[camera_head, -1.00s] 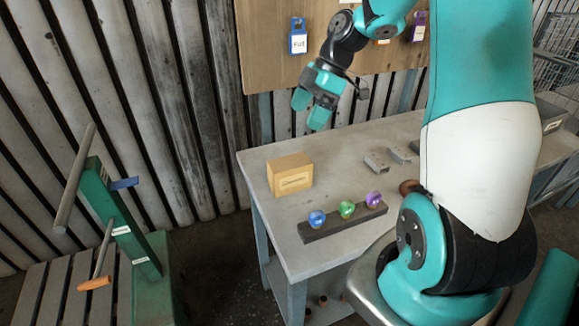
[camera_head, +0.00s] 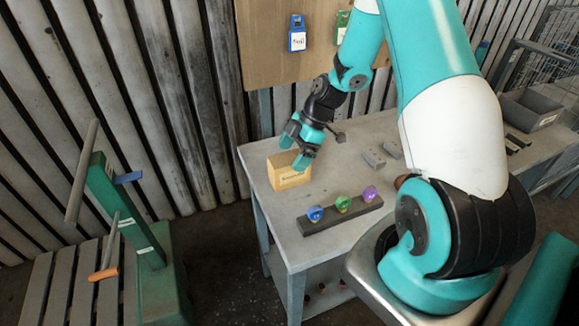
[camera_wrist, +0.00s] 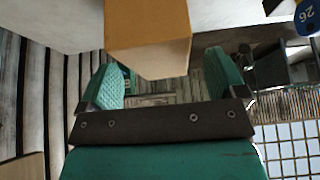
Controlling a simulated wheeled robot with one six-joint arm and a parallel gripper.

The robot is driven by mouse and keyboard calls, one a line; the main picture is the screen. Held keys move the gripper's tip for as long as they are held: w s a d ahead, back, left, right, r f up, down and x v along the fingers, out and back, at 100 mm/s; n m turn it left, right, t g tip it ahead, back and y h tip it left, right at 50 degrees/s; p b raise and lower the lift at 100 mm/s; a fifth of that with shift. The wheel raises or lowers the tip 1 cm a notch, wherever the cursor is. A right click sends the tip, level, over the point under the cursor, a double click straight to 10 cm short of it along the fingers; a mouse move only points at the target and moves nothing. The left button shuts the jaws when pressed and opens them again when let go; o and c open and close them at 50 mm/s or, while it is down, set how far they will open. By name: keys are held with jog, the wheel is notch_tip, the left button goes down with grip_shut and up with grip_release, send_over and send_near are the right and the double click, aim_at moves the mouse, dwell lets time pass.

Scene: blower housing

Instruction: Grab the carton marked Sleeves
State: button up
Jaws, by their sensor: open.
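A tan carton (camera_head: 288,172) with a dark printed label sits near the left end of the grey workbench; the print is too small to read surely. My gripper (camera_head: 297,148) is open just above the carton, its teal fingers by the upper part of the box. In the wrist view the carton (camera_wrist: 148,40) shows ahead of and partly between the two open fingers of my gripper (camera_wrist: 165,78). I cannot tell whether the fingers touch it.
The workbench (camera_head: 262,155) also bears a dark rack (camera_head: 340,220) with blue, green and purple knobs, in front of the carton. Grey metal blocks (camera_head: 376,157) lie to the right. A grey bin (camera_head: 530,110) stands at the far right. A green stand (camera_head: 125,215) is at left.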

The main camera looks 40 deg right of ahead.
jog(key=p+x, duration=0.1)
jog(key=x, duration=0.2)
jog(key=shift+a+f, duration=0.2)
jog(key=shift+w+f, duration=0.1)
jog(key=shift+f, duration=0.15)
jog(key=c, duration=1.1)
jog(key=shift+c, duration=0.2)
jog(key=shift+r, duration=0.1)
